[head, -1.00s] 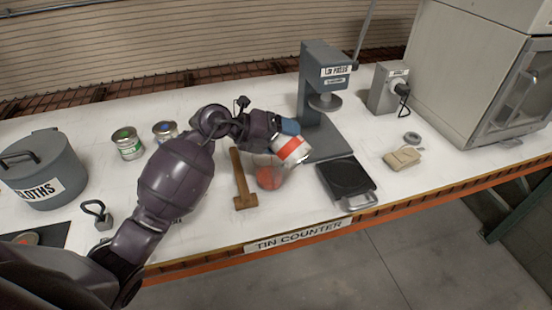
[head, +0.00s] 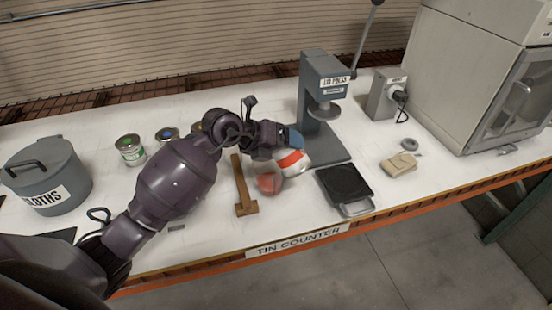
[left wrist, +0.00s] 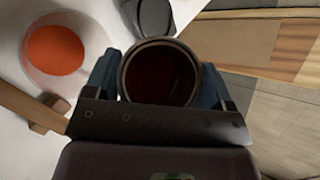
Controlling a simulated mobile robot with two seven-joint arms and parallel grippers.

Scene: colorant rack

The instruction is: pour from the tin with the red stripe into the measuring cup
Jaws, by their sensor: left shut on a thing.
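The tin with the red stripe (head: 294,162) is white and is held in my left gripper (head: 290,140). It looks nearly upright, slightly tilted, just right of the measuring cup. In the left wrist view, my left gripper's blue fingers (left wrist: 160,90) hold the open tin (left wrist: 158,72), which has dark red inside. The clear measuring cup (head: 269,183) stands on the counter with red-orange contents, which also show in the left wrist view (left wrist: 55,50). No stream of paint shows between them. My right gripper is not in view.
A wooden mallet (head: 243,190) lies left of the cup. Other tins (head: 130,150) and a grey cloths pot (head: 45,175) are at the left. The counter's front edge (head: 215,257) is close.

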